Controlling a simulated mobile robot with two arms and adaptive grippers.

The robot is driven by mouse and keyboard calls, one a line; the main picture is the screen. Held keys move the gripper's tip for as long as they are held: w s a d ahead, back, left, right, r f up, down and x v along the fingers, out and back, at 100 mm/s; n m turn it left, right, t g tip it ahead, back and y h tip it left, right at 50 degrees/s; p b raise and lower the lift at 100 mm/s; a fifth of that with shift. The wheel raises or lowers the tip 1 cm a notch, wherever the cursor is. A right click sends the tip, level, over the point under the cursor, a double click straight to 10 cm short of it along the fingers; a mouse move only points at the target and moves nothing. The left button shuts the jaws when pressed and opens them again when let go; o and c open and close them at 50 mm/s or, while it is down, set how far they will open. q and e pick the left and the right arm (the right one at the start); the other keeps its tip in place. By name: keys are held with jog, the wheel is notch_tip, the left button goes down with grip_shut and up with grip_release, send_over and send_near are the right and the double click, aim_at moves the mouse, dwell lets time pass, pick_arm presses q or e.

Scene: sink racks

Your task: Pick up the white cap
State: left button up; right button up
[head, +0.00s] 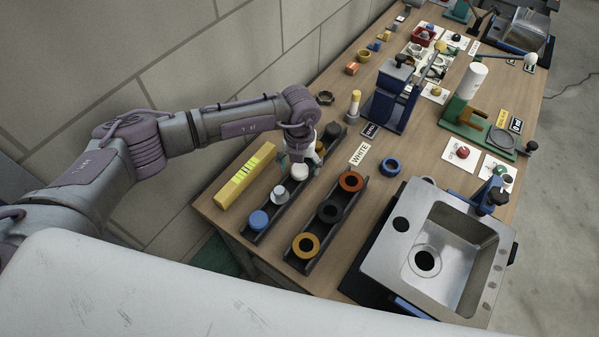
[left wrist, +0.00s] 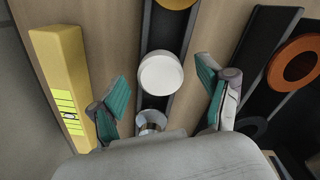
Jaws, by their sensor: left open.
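The white cap (head: 299,172) sits in the dark left rack (head: 267,226), between a silver cap (head: 279,194) and an orange-tan cap (head: 320,148). My left gripper (head: 298,160) is over the white cap, pointing down. In the left wrist view, the round white cap (left wrist: 160,73) lies between the teal fingertips of my open left gripper (left wrist: 163,78), with a gap visible on each side. The silver cap (left wrist: 150,122) is partly hidden by the gripper body. My right gripper is not in view.
A yellow bar (head: 246,176) lies left of the rack. A blue cap (head: 258,220) sits at the rack's near end, a black cap (head: 332,131) at its far end. A second rack (head: 318,234) holds rings. A metal sink (head: 436,250) stands at the right.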

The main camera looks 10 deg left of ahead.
pick_arm(q)
jog(key=shift+r, duration=0.1)
jog(key=c, duration=1.1)
jog(key=shift+c, duration=0.3)
jog(key=shift+r, duration=0.1)
